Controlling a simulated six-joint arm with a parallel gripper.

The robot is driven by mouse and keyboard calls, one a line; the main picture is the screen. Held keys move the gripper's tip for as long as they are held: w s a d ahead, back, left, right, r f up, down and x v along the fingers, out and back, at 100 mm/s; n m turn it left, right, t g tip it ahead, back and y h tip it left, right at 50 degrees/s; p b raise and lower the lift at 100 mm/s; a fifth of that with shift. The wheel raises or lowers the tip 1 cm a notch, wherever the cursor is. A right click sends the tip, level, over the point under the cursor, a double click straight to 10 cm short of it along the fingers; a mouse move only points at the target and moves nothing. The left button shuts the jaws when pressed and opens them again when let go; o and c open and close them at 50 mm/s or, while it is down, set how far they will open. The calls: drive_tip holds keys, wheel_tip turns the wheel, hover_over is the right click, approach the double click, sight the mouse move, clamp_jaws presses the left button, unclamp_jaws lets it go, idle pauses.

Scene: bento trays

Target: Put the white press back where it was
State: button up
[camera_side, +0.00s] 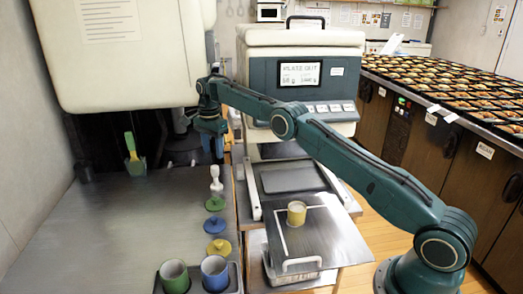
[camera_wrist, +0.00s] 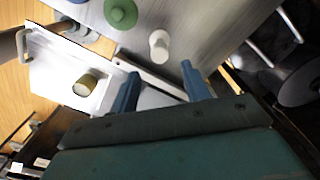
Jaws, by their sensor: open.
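The white press (camera_side: 216,178) stands upright on the metal counter, behind the green lid in the side view. In the wrist view the white press (camera_wrist: 159,45) is beyond the fingertips, roughly in line with the gap between them. My gripper (camera_wrist: 160,70) is open with nothing between its blue fingers. In the side view my gripper (camera_side: 216,148) hangs above and behind the press, apart from it; its fingertips are hard to make out there.
Green (camera_side: 215,203), blue (camera_side: 214,226) and yellow (camera_side: 218,248) lids lie in a row before the press. Green (camera_side: 174,276) and blue (camera_side: 214,273) cups sit in a front holder. A yellow cup (camera_side: 297,213) stands on the right plate. A green-handled tool (camera_side: 131,150) is at left.

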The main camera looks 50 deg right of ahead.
drive_tip(key=shift+r, duration=0.75)
drive_tip(key=shift+a+r, duration=0.1)
drive_tip(key=shift+r, duration=0.35)
drive_tip(key=s+a+r+n+t, duration=0.1)
drive_tip(key=s+a+r+n, duration=0.3)
drive_tip(key=s+r, duration=0.65)
drive_tip(key=s+a+r+n+t, duration=0.2)
drive_tip(key=s+r+n, duration=0.3)
drive_tip(key=s+r, duration=0.5)
drive_tip(key=s+a+n+t, duration=0.15)
drive_tip(key=s+n, duration=0.35)
drive_tip(key=s, duration=0.9)
drive_tip(key=s+a+f+n+t, duration=0.1)
drive_tip(key=s+f+n, duration=0.3)
drive_tip(key=s, duration=0.9)
wheel_tip(320, 180, down, 3)
drive_tip(key=shift+s+a+f, duration=0.1)
drive_tip(key=shift+s+a, duration=0.15)
drive_tip(key=shift+a, duration=0.25)
